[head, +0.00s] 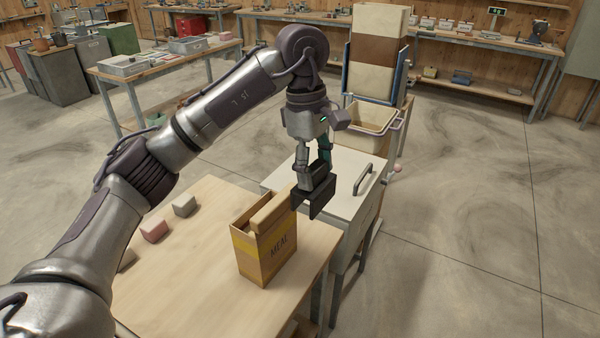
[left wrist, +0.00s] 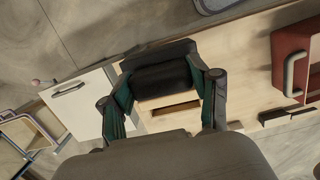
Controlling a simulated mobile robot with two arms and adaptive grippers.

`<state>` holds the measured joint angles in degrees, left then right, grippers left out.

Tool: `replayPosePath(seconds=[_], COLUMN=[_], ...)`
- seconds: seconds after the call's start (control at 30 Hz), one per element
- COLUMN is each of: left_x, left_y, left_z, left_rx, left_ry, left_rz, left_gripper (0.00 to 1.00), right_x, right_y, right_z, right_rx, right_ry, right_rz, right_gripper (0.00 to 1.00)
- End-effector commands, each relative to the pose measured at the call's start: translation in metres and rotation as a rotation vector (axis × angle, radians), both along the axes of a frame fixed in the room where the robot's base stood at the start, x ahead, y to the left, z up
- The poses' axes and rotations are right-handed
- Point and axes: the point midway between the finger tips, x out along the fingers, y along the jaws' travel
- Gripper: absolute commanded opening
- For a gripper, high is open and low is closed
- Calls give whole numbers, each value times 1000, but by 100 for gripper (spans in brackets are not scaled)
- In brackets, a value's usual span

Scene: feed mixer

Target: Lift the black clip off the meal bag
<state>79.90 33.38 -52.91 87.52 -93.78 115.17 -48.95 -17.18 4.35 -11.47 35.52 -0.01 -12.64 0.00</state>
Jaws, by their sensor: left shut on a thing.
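The meal bag (head: 262,255) is a tan and yellow box-like bag marked MEAL, standing upright on the wooden table, its top partly open with a folded tan flap. My left gripper (head: 316,178) is shut on the black clip (head: 318,200), at the upper right of the bag in the head view. In the left wrist view the clip (left wrist: 162,77) spans between the two fingers of the left gripper (left wrist: 164,90). The bag's top (left wrist: 170,101) shows behind it, partly hidden. I cannot tell the exact gap between clip and bag. My right gripper is not in view.
The wooden table (head: 190,270) carries pink (head: 153,230) and grey (head: 185,205) blocks on its left. A white-topped cabinet with a handle (head: 363,180) stands close behind the bag, with a cream bin (head: 368,125) beyond. Open floor lies to the right.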

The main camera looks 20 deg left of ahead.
Motion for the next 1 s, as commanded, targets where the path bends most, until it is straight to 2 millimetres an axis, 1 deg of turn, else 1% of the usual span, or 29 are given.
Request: replayPosePath(seconds=[0.17,0.7,0.8,1.0], left_x=[-2,-3,-3,-3], left_y=[-7,-7,-7,-7], left_z=[10,54,56,55], left_rx=[1,1,1,0], left_ry=[-1,0,0,1], left_rz=[0,2,1,1], left_gripper=[38,38,38,38], right_x=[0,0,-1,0], right_y=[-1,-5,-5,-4], right_z=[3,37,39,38], right_rx=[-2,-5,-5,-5], right_ry=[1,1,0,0], right_rz=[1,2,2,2], right_gripper=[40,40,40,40])
